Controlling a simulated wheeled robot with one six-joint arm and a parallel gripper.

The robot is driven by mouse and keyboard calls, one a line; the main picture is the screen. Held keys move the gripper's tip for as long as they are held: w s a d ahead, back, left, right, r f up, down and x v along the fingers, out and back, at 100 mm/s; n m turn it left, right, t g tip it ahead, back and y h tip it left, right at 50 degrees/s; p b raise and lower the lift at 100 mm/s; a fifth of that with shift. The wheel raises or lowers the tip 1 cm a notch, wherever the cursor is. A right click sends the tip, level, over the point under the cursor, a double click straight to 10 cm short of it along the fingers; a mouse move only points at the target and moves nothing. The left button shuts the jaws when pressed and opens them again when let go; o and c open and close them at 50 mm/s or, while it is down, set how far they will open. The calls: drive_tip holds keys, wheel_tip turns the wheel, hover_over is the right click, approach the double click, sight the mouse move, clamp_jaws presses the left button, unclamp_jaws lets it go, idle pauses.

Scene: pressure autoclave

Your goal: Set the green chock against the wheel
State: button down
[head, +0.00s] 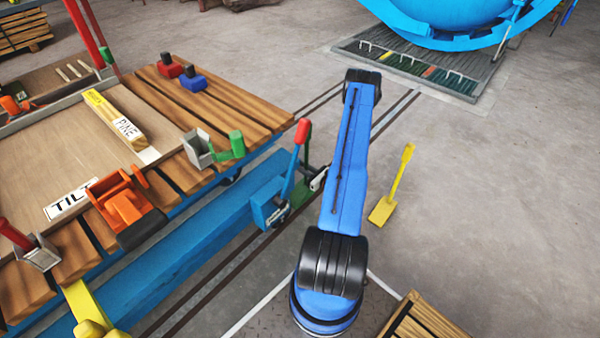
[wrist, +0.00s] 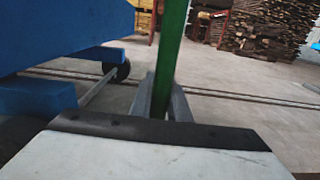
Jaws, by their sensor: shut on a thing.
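The green chock (head: 302,194) is low beside the cart, partly hidden by the red-handled lever and my blue arm. Its upright green handle (wrist: 174,45) rises between the grey fingers of my gripper (wrist: 163,100) in the wrist view, and the fingers are shut on it. My gripper (head: 319,178) is partly hidden by my arm in the head view. A dark wheel (wrist: 122,70) shows under the blue cart frame, left of the handle and apart from it. The chock's foot is hidden in the wrist view, so I cannot tell whether it touches the floor.
The red-handled lever (head: 291,170) juts from the cart (head: 215,245). Rails (head: 395,113) run toward the blue autoclave (head: 450,15).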

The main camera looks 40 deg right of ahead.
drive_tip(key=shift+f, duration=2)
drive_tip(key=c, duration=1.7)
unclamp_jaws()
drive_tip(key=shift+f, duration=0.1)
drive_tip(key=s, duration=0.8)
drive_tip(key=s+d, duration=0.1)
drive_tip(key=s, duration=0.3)
